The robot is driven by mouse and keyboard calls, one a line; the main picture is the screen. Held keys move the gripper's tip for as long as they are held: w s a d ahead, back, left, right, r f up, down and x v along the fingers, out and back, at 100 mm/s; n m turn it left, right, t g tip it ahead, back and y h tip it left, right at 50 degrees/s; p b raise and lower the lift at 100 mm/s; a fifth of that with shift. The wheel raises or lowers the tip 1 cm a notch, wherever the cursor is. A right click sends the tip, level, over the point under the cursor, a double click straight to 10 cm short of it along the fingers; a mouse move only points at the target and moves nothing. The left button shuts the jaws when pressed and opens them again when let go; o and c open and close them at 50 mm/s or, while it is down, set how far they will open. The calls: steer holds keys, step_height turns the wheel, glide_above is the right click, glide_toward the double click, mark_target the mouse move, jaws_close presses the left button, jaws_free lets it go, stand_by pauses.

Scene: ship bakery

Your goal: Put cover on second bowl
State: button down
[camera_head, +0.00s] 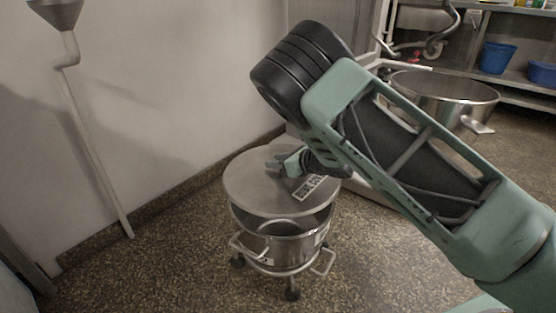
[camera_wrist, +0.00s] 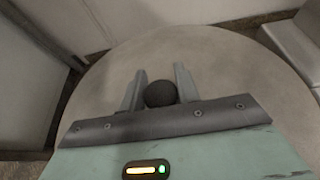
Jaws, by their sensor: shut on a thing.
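A round grey metal cover (camera_head: 250,188) is held above a steel bowl (camera_head: 285,248) that stands on a wheeled dolly. A dark gap shows between the cover's near edge and the bowl's rim. In the head view my gripper (camera_head: 284,163) is at the cover's top. In the wrist view the cover (camera_wrist: 225,60) fills most of the picture, and my gripper (camera_wrist: 160,88) is shut on its round dark knob (camera_wrist: 160,94). The bowl's far rim is hidden under the cover. Another large steel bowl (camera_head: 440,97) stands open at the right, behind my arm.
A wall runs along the left and behind the dolly, with a pipe (camera_head: 92,150) and funnel (camera_head: 57,12) on it. Shelves with blue buckets (camera_head: 497,58) stand at the back right. Speckled floor (camera_head: 180,265) is clear at the front left.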

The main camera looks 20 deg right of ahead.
steer(key=shift+f+b, duration=1.75)
steer(key=shift+f, duration=0.9)
steer(key=shift+f+b, duration=0.9)
steer(key=shift+f, duration=0.5)
steer(key=c, duration=0.9)
jaws_free()
steer(key=shift+c, duration=0.2)
steer(key=shift+s, duration=0.1)
steer(key=p+v, duration=0.7)
steer(key=v, duration=1)
steer(key=shift+s+r, duration=0.1)
steer(key=shift+r, duration=0.05)
